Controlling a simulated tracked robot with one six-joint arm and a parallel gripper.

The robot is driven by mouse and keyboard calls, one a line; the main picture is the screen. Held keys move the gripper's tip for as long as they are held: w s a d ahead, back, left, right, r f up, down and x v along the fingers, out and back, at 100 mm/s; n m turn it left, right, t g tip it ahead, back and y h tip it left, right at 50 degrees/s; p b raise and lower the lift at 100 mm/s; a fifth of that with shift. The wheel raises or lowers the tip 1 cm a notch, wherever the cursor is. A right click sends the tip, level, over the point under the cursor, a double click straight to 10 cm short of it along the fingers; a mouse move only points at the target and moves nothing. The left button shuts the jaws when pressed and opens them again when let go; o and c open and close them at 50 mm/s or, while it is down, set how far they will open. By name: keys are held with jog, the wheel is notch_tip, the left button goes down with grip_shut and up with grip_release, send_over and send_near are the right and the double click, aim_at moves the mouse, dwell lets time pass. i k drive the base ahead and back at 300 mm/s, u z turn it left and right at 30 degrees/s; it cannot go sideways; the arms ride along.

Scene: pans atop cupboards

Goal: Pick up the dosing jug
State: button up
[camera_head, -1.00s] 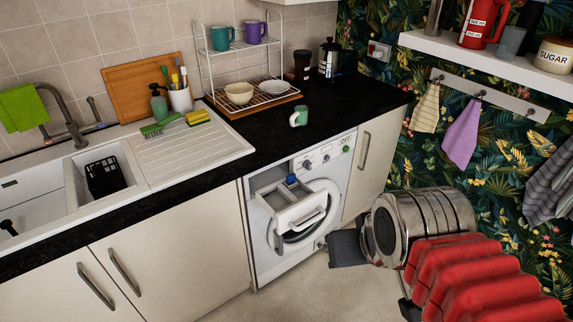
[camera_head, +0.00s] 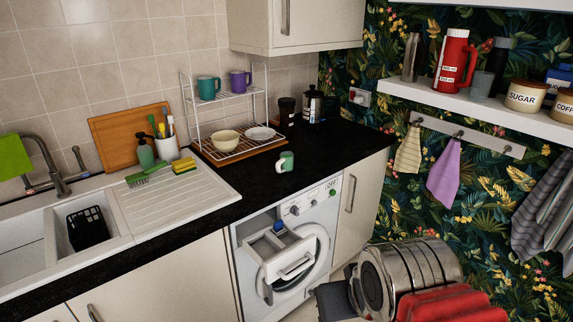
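A red jug (camera_head: 454,63) with a handle and white labels reading "ml" stands on the white wall shelf at the upper right. It looks like the dosing jug. A grey cup next to it overlaps its lower right side. My gripper (camera_head: 334,301) shows only as dark grey parts at the bottom, beyond the steel and red sections of my arm. It is low in front of the washing machine, far below and left of the jug. Its fingertips are mostly hidden or cut off, so its opening is unclear.
The white shelf (camera_head: 430,96) also holds a steel flask (camera_head: 413,57), the grey cup (camera_head: 482,84) and a sugar jar (camera_head: 526,97). Towels hang below it. The washing machine's detergent drawer (camera_head: 290,265) is pulled out.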

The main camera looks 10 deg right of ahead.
aim_at(285, 164)
jog(key=u, duration=0.15)
jog(key=i, duration=1.25)
jog(key=u, duration=0.5)
